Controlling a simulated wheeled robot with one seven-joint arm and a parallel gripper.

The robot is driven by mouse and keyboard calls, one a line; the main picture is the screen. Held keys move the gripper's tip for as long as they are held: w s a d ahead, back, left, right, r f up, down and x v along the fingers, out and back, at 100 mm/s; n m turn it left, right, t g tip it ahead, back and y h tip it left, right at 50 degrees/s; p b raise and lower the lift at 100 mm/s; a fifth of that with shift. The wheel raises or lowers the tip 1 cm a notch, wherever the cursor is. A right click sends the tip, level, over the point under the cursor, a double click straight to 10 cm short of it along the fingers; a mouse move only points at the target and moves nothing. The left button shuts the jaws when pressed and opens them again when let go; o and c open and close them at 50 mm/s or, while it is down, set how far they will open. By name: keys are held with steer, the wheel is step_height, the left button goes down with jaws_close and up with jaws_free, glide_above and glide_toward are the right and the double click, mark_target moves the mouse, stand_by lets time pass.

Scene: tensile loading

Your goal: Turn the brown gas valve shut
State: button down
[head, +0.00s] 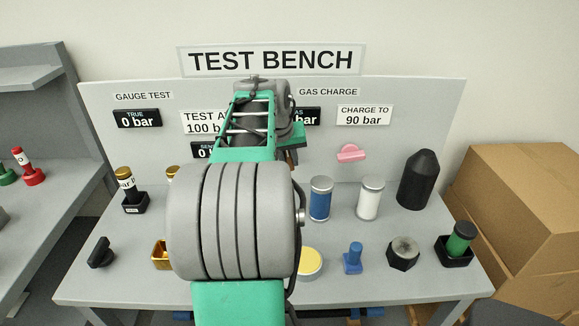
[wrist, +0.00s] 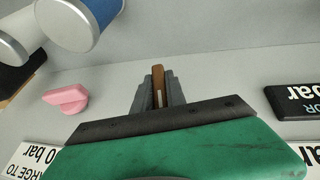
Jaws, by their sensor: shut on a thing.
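The brown gas valve (wrist: 158,75) shows in the wrist view as a narrow brown handle between my gripper's two grey fingers. My gripper (wrist: 158,92) is shut on it, in front of the bench's back panel.
A pink handle (head: 351,153) is on the panel to the right. Blue (head: 321,199) and white (head: 370,200) cylinders and a black bottle (head: 418,180) stand on the bench. A "0 bar" display (head: 137,118) is at left. Boxes (head: 520,210) stand at right.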

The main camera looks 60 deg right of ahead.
mark_target(289, 153)
steer(key=shift+t+y+b, duration=0.6)
steer(key=shift+t, duration=0.3)
steer(key=c, duration=1.4)
jaws_free()
steer(key=shift+o, duration=0.2)
steer(key=v, duration=0.8)
steer(key=shift+f, duration=0.1)
steer(key=shift+p, duration=0.3)
